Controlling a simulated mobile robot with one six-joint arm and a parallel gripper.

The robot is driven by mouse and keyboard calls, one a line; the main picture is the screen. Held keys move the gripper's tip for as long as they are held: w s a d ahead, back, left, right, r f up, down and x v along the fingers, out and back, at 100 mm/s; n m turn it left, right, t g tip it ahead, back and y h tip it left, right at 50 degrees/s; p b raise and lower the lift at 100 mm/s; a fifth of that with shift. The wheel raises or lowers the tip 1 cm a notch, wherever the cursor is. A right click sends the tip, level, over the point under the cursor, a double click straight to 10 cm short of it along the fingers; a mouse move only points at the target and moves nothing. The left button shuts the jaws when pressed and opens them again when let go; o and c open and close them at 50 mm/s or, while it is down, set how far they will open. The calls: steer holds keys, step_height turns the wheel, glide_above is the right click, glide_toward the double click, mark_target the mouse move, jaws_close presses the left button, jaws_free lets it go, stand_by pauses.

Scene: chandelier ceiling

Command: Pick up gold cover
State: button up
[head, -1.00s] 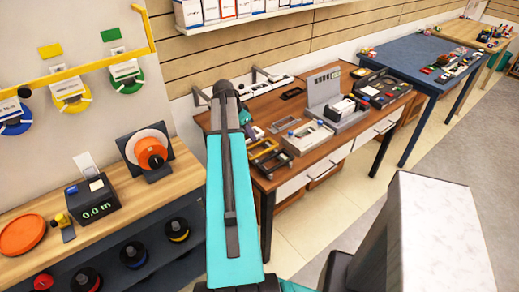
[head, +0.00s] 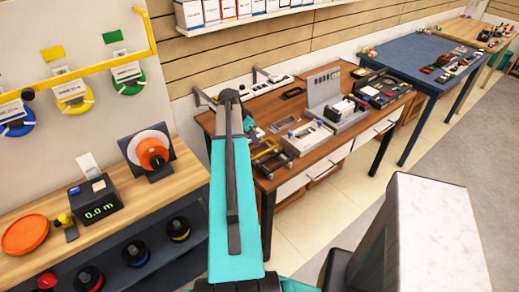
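A small gold-brown frame (head: 264,151), possibly the gold cover, lies at the near left corner of the wooden workbench (head: 290,182). A darker frame (head: 274,164) lies just in front of it. My teal arm reaches forward to this left end of the bench and covers part of it. A small teal and dark part shows just right of the arm near the frames, perhaps my wrist. My gripper's fingertips cannot be made out, so I cannot tell whether they touch anything.
A white tray-like fixture (head: 307,137), a grey stand (head: 324,92) and a black organiser (head: 382,87) stand on the bench. A blue table (head: 402,55) is beyond. At left, a wooden shelf (head: 135,205) holds a black meter (head: 96,199) and an orange spool (head: 152,152).

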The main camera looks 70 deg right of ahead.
steer(key=shift+p+x, duration=0.55)
steer(key=shift+x, duration=1.05)
jaws_close()
